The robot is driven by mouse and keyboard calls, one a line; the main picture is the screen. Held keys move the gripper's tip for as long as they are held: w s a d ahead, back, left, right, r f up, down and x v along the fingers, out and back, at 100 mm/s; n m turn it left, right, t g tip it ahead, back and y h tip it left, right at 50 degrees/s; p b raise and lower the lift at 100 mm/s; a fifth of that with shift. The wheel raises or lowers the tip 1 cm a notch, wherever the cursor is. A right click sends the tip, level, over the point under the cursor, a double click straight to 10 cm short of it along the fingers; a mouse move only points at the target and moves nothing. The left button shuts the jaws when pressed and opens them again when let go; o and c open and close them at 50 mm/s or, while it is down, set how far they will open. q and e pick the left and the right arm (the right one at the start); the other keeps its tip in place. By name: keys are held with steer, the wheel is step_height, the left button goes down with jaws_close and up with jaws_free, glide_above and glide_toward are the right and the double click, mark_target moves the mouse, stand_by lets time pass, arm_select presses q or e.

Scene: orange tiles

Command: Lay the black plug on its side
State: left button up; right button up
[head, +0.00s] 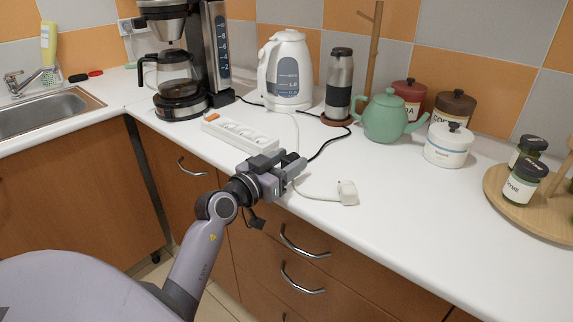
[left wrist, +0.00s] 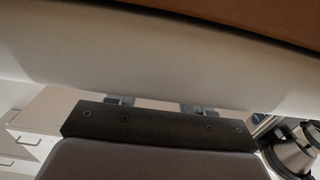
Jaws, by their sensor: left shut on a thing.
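My left gripper (head: 288,165) is low over the front edge of the white counter, just in front of the power strip (head: 240,134). It is shut on the black plug, which its fingers hide, so I cannot tell the plug's tilt. The plug's black cord (head: 328,143) runs from the gripper back towards the steel grinder (head: 339,80). In the left wrist view the two finger bases (left wrist: 160,104) show, with a pale surface across them and no plug visible. My right gripper is in neither view.
A white plug (head: 348,192) on a white cord lies on the counter right of the gripper. A coffee maker (head: 180,75), white kettle (head: 287,75), green teapot (head: 386,118) and white jar (head: 448,146) stand behind.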

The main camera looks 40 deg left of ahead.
arm_select(q)
steer(key=o, duration=1.2)
steer(key=shift+s, duration=0.15)
steer(key=s, duration=0.6)
steer(key=shift+s+a+p, duration=0.15)
steer(key=shift+a+p, duration=0.1)
steer(key=shift+p, duration=0.15)
steer(key=shift+s, duration=0.3)
